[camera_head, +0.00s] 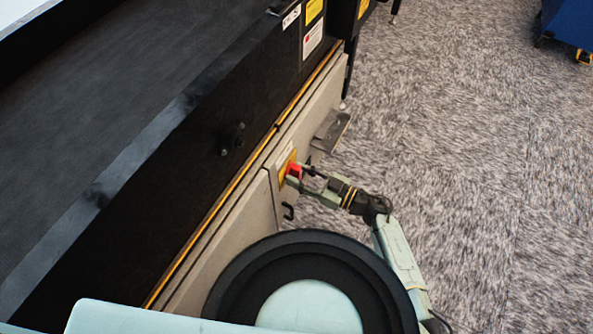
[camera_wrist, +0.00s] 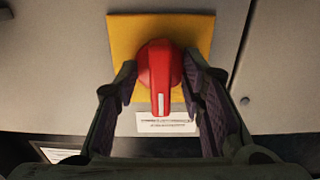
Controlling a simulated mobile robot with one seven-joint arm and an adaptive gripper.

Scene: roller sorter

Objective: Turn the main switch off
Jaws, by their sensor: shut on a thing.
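The main switch is a red rotary knob (camera_wrist: 157,72) on a yellow square plate (camera_wrist: 199,30), fixed to a beige panel. Its white line points down in the wrist view, towards a small white label (camera_wrist: 166,122). In the head view the red knob (camera_head: 293,170) shows on the machine's side, partly hidden by my gripper (camera_head: 301,173). My gripper (camera_wrist: 160,78) has one dark finger on each side of the knob and is shut on it. The exact contact of the fingertips is hard to see.
A grey bracket (camera_head: 332,130) sticks out of the panel beyond the switch, and a black handle (camera_head: 288,212) is below it. The black conveyor side (camera_head: 180,170) runs along the left. Speckled carpet (camera_head: 480,180) lies free at the right, with a blue object (camera_head: 570,22) far off.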

